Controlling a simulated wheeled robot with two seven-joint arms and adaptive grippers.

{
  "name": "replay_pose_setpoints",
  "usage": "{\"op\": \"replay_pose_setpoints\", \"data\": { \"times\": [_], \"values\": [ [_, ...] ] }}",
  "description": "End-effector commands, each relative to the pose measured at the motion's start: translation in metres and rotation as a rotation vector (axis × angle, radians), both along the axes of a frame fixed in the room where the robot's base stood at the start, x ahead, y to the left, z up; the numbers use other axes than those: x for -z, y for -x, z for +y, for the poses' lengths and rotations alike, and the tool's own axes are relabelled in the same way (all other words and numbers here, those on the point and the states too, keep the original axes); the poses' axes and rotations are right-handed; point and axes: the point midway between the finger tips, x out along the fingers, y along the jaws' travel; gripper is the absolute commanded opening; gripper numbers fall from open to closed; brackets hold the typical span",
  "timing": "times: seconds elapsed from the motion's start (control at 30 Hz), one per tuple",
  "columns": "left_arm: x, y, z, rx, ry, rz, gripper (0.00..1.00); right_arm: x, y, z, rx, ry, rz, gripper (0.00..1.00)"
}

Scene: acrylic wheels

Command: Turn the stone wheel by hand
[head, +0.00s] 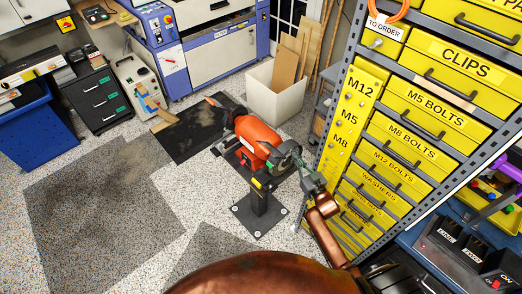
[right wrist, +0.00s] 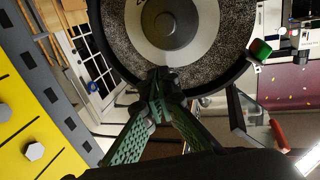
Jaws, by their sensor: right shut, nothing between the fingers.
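The red bench grinder (head: 257,138) stands on a dark pedestal in the middle of the head view. Its stone wheel (right wrist: 212,68) fills the upper part of the right wrist view, a speckled grey ring around a pale hub, inside a dark rim. My right gripper (head: 297,162) is at the grinder's near right end. In the right wrist view its green fingers (right wrist: 157,82) meet at the tips, shut and empty, over the lower edge of the wheel. I cannot tell whether the tips touch the stone. My left gripper is not in view.
A yellow drawer rack (head: 390,150) stands close on the right of the grinder. A white bin (head: 272,93) holding boards is behind it. A dark mat (head: 197,130) lies on the floor to the left, and the speckled floor around there is mostly open.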

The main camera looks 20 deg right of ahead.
Motion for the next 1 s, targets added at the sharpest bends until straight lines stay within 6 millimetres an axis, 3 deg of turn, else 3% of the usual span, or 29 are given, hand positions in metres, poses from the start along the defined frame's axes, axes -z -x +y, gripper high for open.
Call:
{"op": "replay_pose_setpoints", "data": {
  "times": [1.0],
  "values": [
    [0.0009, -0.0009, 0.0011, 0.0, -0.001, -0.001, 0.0, -0.0001, -0.0065, 0.0027, 0.0, 0.0, -0.001, 0.0]
  ]
}}
